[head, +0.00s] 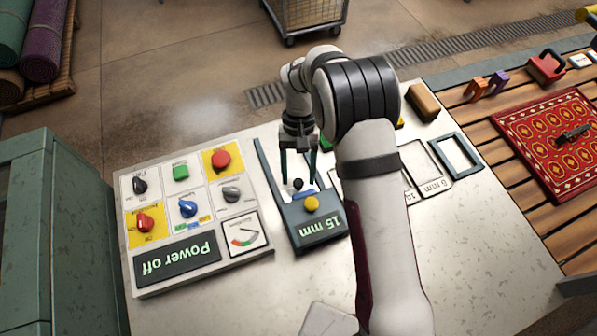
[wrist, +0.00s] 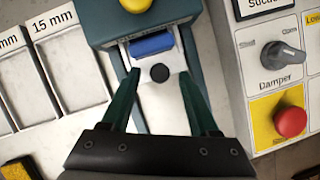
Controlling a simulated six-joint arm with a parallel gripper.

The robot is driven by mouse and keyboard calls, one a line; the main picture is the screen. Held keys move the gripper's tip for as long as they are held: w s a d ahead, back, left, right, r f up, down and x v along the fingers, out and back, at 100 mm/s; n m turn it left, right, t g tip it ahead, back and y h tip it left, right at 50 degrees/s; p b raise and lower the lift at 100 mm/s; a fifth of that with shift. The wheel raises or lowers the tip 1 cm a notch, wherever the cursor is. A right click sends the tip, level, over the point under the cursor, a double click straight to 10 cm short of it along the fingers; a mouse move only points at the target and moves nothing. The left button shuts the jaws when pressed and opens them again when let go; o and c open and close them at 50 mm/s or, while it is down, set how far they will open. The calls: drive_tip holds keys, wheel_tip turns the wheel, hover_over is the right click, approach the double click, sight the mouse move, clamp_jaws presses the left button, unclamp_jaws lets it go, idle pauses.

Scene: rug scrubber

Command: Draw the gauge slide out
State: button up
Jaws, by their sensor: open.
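The gauge (head: 320,230) is a dark teal unit with a "15 mm" display and a yellow button (head: 312,203); it stands on the pale bench. Its pale slide (wrist: 145,82) lies between the rails and carries a small black knob (head: 298,184), also in the wrist view (wrist: 159,73). A blue block (wrist: 151,44) sits between knob and button. My gripper (head: 298,178) is open above the slide, pointing down. In the wrist view its dark green fingers (wrist: 159,80) flank the knob, with a gap on each side. I cannot tell the fingertips' exact height.
A control panel (head: 178,258) with knobs, buttons and a "Power off" display stands left of the gauge. Flat frames with mm labels (head: 425,165) lie to the right, partly behind my arm. A patterned red rug (head: 535,118) lies on slats farther right. A green cabinet (head: 30,220) stands at left.

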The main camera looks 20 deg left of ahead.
drive_tip(key=shift+s+f, duration=0.1)
drive_tip(key=shift+f, duration=0.1)
clamp_jaws()
idle(1.3)
